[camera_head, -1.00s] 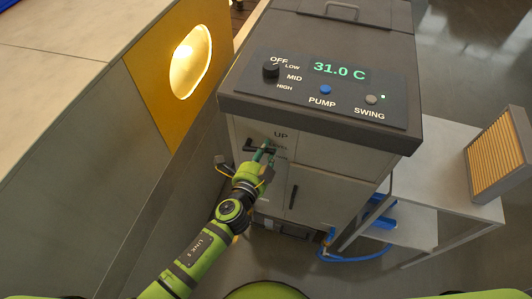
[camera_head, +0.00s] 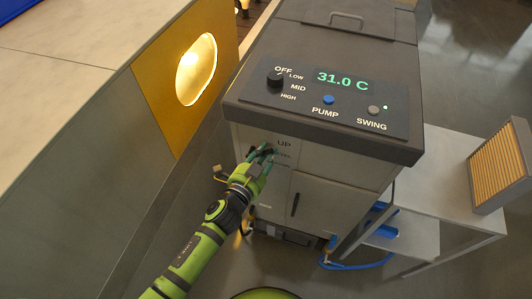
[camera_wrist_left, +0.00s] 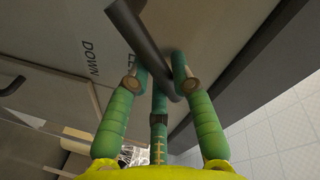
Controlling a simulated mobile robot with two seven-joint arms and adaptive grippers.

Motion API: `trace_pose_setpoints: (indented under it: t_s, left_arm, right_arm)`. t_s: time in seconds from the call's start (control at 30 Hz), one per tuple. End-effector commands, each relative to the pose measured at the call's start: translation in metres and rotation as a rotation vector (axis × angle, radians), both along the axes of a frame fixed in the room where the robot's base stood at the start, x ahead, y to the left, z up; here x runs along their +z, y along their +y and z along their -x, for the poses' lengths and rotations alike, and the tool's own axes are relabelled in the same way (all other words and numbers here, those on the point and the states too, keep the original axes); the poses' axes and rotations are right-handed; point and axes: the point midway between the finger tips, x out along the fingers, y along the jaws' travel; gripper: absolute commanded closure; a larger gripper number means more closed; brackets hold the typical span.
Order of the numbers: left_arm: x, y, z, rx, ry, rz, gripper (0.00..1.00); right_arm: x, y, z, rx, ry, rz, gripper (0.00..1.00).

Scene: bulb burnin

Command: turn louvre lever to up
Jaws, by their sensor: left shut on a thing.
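My left gripper (camera_head: 262,153) is at the upper front of the grey cooler cabinet (camera_head: 310,165), just left of the UP and LEVEL labels. In the left wrist view, its green fingers (camera_wrist_left: 160,80) are shut around the dark bar of the louvre lever (camera_wrist_left: 138,30). The bar slants from top centre down to between the fingertips. The DOWN label (camera_wrist_left: 91,60) shows left of the lever, and a partly hidden LEVEL label lies close to the fingers. In the head view the fingers hide most of the lever. My right gripper is not in view.
The control panel (camera_head: 340,96) on the cabinet top reads 31.0 C, with a knob and PUMP and SWING buttons. A grey side table (camera_head: 450,207) holds a slatted filter panel (camera_head: 497,165). A wall with a glowing round opening (camera_head: 196,69) stands close on the left.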

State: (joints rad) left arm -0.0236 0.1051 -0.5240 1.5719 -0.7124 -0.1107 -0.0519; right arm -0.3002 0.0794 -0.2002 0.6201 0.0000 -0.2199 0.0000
Motion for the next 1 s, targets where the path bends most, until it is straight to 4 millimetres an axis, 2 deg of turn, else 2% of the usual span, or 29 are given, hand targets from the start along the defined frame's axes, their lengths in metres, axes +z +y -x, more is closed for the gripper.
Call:
trace_pose_setpoints:
  t_s: [0.23, 0.27, 0.3, 0.73, 0.87, 1.0]
  left_arm:
    - [0.002, -0.001, 0.0, 0.0, 0.001, 0.012, 1.0]
    - [0.002, 0.0, -0.001, 0.0, 0.001, 0.012, 0.69]
    - [0.002, 0.0, -0.001, 0.0, 0.001, 0.011, 0.53]
    - [0.001, 0.002, 0.006, 0.0, 0.002, 0.006, 0.51]
    - [0.003, 0.011, 0.023, 0.0, 0.003, 0.005, 0.51]
    - [0.008, 0.024, 0.051, 0.0, 0.003, 0.005, 0.51]
  right_arm:
    - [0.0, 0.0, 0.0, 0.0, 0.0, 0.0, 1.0]
    - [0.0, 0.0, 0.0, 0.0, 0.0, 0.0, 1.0]
    - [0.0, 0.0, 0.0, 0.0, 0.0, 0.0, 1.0]
    - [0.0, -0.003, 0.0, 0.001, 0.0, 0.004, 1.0]
    - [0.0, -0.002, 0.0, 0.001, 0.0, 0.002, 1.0]
    - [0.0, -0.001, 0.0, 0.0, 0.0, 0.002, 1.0]
